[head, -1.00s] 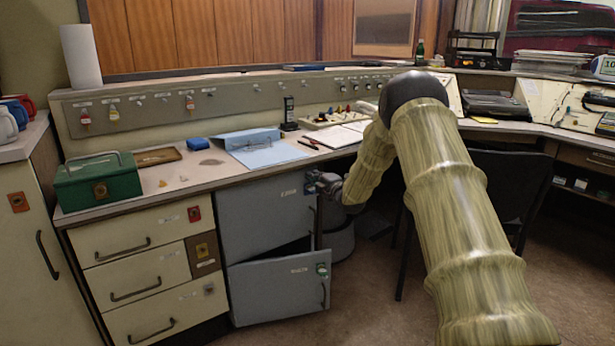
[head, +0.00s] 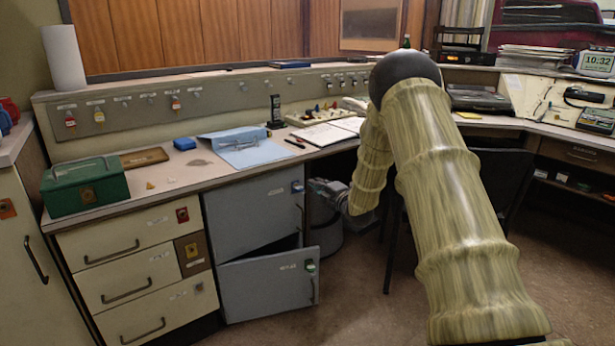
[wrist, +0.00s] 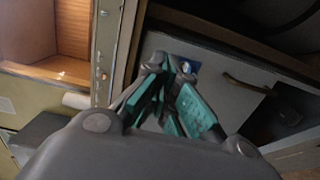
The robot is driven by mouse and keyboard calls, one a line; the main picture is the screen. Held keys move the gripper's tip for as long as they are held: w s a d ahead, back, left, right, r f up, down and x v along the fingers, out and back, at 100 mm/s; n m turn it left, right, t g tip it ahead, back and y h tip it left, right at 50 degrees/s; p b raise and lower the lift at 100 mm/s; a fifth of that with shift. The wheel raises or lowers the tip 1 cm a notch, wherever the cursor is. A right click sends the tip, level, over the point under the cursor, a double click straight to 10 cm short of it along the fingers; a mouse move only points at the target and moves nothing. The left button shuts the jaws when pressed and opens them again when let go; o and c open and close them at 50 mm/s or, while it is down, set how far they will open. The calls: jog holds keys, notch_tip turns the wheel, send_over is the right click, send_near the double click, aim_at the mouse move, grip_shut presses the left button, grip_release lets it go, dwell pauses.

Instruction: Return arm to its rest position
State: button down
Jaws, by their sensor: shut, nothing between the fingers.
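My arm reaches from the bottom right of the head view up to its dark elbow and back down toward the desk front. My gripper (head: 318,190) is beside the right edge of the grey cabinet doors, partly hidden behind the forearm's end. In the wrist view, the green-padded fingers of my gripper (wrist: 168,105) are close together with nothing held. A grey upper door (head: 250,215) is beside it, and a grey lower door (head: 268,284) stands ajar below.
The desk top holds a green cash box (head: 85,186), a blue binder (head: 240,147) and an open book (head: 325,135). A dark chair (head: 497,180) stands behind my arm on the right. Cream drawers (head: 125,250) are at the left. Carpet floor is clear in front.

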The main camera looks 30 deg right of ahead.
jog(key=shift+s+p, duration=0.4)
jog(key=shift+s, duration=1.8)
